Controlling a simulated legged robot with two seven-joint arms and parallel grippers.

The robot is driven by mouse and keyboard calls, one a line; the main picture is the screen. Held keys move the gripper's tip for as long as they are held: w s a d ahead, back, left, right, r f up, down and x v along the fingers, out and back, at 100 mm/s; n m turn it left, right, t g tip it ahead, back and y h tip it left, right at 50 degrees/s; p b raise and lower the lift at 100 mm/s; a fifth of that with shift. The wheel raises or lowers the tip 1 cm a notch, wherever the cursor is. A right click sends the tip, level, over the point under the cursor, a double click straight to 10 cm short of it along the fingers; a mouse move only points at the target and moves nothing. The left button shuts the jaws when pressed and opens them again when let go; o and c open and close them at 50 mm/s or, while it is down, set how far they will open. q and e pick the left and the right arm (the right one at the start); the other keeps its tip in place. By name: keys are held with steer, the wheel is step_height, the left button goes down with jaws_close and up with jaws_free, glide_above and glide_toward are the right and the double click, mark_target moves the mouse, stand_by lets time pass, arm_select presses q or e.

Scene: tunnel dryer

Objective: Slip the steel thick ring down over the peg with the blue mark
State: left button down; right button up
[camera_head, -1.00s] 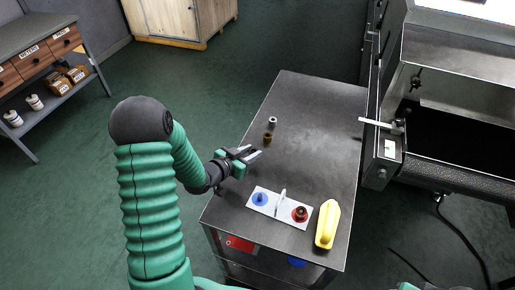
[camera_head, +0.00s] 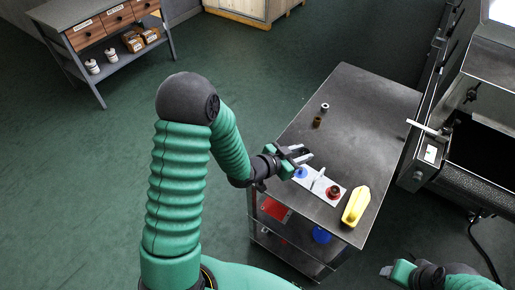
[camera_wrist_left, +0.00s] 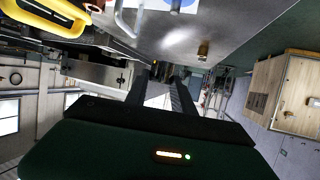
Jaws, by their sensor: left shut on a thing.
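My left gripper (camera_head: 303,156) is shut on a small pale grey thing, which looks like the steel thick ring (camera_wrist_left: 158,101) between the fingers in the wrist view; its outline is unclear. The gripper is just beyond the blue mark (camera_head: 301,174), above the table. The peg at the blue mark is hard to make out now; the mark also shows at the top of the wrist view (camera_wrist_left: 176,5). My right gripper (camera_head: 386,271) is low at the right, away from the table; its jaws are too small to judge.
The pale plate (camera_head: 312,188) has an upright grey piece in its middle and a brown ring on the red mark (camera_head: 333,194). A yellow handle-like object (camera_head: 355,206) lies beside it. A brown ring (camera_head: 317,122) and another grey ring (camera_head: 325,107) stand farther back. The table's rear is clear.

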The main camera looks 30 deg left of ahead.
arm_select(q)
steer(key=shift+d, duration=0.55)
steer(key=shift+w+a+f, duration=0.45)
steer(key=shift+w+a, duration=0.1)
steer(key=shift+a, duration=0.4)
steer(key=shift+s+a+f+b, duration=0.1)
steer(key=shift+s+f+b, duration=0.1)
steer(key=shift+b, duration=0.15)
steer(key=shift+s+f, duration=0.15)
steer(key=shift+f, duration=0.05)
steer(key=f+b, duration=0.1)
steer(key=d+f+b, duration=0.1)
steer(key=f+b, duration=0.1)
steer(key=shift+d+f+b, duration=0.35)
steer(key=shift+f, duration=0.05)
steer(key=shift+a+f, duration=0.15)
steer(key=shift+f, duration=0.2)
steer(key=shift+a+f+b, duration=0.1)
steer(key=shift+a+b, duration=0.1)
steer(key=shift+b, duration=0.15)
steer(key=shift+a, duration=0.25)
steer(key=shift+d, duration=0.4)
steer(key=shift+a, duration=0.35)
arm_select(e)
steer(key=x, duration=0.2)
steer(key=a+x, duration=0.1)
steer(key=x, duration=0.2)
steer(key=shift+s, duration=0.25)
